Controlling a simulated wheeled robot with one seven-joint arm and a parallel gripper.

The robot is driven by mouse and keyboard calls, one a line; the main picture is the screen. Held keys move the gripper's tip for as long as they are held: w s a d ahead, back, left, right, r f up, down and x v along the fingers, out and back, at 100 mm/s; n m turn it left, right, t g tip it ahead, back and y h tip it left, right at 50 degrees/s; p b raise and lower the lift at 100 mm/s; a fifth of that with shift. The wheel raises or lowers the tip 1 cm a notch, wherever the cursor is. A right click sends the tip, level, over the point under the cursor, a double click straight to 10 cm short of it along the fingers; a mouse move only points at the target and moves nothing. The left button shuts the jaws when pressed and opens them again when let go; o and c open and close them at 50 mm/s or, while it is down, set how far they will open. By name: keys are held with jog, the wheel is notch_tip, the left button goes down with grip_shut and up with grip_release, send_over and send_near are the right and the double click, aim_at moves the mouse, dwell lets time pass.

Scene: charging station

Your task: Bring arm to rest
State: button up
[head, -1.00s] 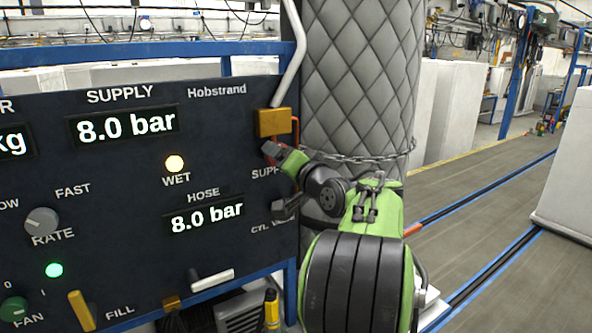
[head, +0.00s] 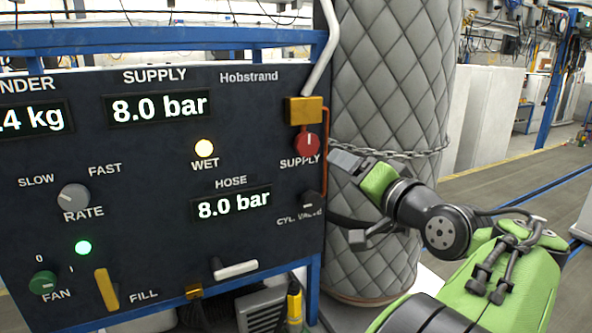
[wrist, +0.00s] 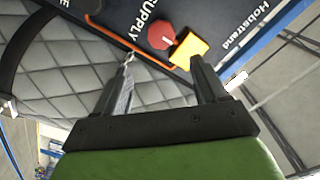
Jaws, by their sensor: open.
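My gripper (head: 347,200) is open and empty, in front of the quilted grey cylinder, just right of the control panel (head: 130,190). My green arm reaches in from the lower right of the head view. The red SUPPLY knob (head: 307,144) is apart from the fingers, to their upper left. In the wrist view, the open jaws (wrist: 162,65) show nothing between them but the panel and cylinder behind. The red knob (wrist: 160,37) and yellow block (wrist: 190,48) lie beyond the fingertips.
The quilted cylinder (head: 390,70) stands close behind the gripper, with a chain (head: 400,154) around it. The panel has a FILL lever (head: 106,289), a FAN knob (head: 43,284) and a RATE knob (head: 74,196). Open floor (head: 510,195) lies to the right.

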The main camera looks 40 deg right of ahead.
jog(key=w+a+f+n+g+y, duration=0.35)
jog(key=a+f, duration=0.25)
jog(key=a, duration=0.4)
jog(key=w+a+f+n+g+y, duration=0.25)
jog(key=a+f+n, duration=0.2)
jog(key=a, duration=0.65)
jog(key=s+a+f+n+g, duration=0.4)
jog(key=s+a+f, duration=0.5)
jog(key=s+f, duration=0.4)
jog(key=shift+s+f+n+g, duration=0.15)
jog(key=shift+s+n+g, duration=0.25)
jog(key=shift+s+g, duration=0.3)
jog(key=shift+w, duration=0.1)
